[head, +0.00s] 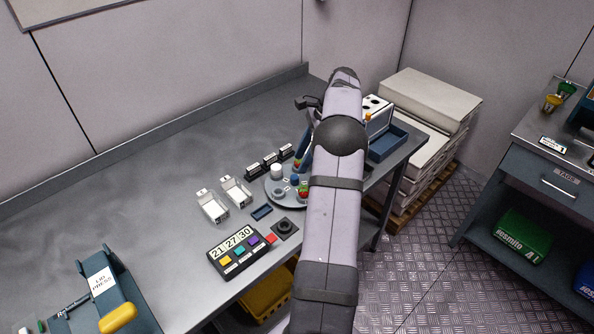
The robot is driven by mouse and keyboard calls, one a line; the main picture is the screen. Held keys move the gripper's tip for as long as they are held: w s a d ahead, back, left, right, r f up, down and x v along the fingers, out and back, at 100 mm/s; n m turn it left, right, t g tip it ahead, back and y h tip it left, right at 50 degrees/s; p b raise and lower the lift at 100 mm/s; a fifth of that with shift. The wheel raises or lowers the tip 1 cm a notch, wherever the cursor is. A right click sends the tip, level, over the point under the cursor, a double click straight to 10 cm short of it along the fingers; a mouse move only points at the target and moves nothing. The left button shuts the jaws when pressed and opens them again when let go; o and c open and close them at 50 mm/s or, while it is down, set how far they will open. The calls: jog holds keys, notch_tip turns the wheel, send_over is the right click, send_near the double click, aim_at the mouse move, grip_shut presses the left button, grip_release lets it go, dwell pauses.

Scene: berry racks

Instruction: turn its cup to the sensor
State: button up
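A round grey turntable (269,196) stands on the bench just left of my arm. It carries several small cups, among them a white-topped one (276,171). Red and green bits show in a cup (303,191) at its right edge. My arm covers part of its right side. A blue upright piece (304,148) stands behind it; I cannot tell whether this is the sensor. A dark part at the end of my arm, likely my gripper (308,102), juts out left above the bench. Its fingers are not clear, and I cannot see anything held.
A panel with a number display and coloured buttons (238,249) sits at the bench front, beside a dark square knob unit (285,228). A blue tray (387,144) is right of my arm. The rear left bench is clear.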

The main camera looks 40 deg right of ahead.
aim_at(295, 177)
jog(key=shift+m, duration=0.3)
jog(key=shift+d+p+x, duration=0.2)
jog(key=shift+p+x, duration=0.4)
jog(key=shift+x, duration=1.15)
jog(key=shift+d+p+x, duration=0.2)
jog(key=shift+p+x, duration=0.35)
jog(key=shift+x, duration=1.2)
jog(key=shift+s+f, duration=0.1)
jog(key=shift+f, duration=0.05)
grip_shut()
